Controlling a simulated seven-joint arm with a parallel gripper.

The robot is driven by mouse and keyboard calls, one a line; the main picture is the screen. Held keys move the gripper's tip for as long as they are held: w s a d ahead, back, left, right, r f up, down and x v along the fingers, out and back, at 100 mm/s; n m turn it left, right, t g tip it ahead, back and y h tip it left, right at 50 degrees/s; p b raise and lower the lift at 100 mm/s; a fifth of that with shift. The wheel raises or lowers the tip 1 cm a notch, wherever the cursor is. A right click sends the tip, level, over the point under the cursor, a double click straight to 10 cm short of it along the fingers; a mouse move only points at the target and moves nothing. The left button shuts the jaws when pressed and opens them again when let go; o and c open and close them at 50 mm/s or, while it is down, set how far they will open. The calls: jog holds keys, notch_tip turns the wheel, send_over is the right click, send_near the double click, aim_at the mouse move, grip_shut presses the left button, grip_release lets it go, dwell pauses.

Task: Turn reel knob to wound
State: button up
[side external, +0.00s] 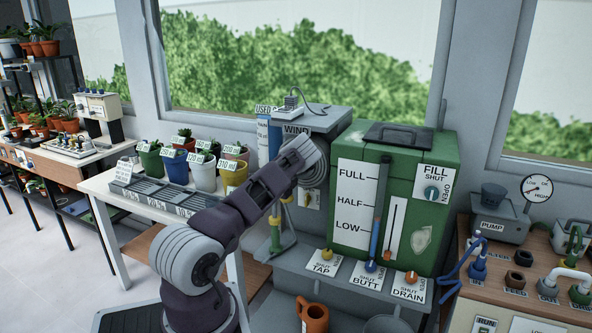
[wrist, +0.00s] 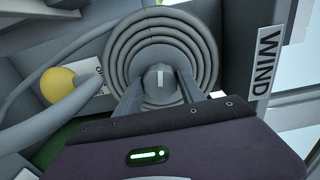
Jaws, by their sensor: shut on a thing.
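The reel knob (wrist: 159,77) is a small grey round knob with a pale pointer line, at the centre of the ringed grey hose reel (wrist: 197,45) in the wrist view. The pointer line stands about upright in that view. My gripper (wrist: 159,88) has its two fingers on either side of the knob and is shut on it. In the side external view the reel (side external: 314,165) sits below the WIND label (side external: 297,129), and my wrist covers part of it. The knob and my fingertips are hidden there.
A green tank (side external: 408,200) with FULL, HALF and LOW marks stands right of the reel. A yellow knob (wrist: 59,85) and a grey hose lie left of the reel in the wrist view. Potted plants (side external: 203,172) stand on the white table to the left. An orange mug (side external: 312,315) is below.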

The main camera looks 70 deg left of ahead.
jog(key=shift+d+r+m, duration=0.1)
jog(key=shift+m, duration=7.1)
jog(key=o, duration=1.4)
jog(key=shift+c, duration=0.2)
jog(key=v, duration=0.7)
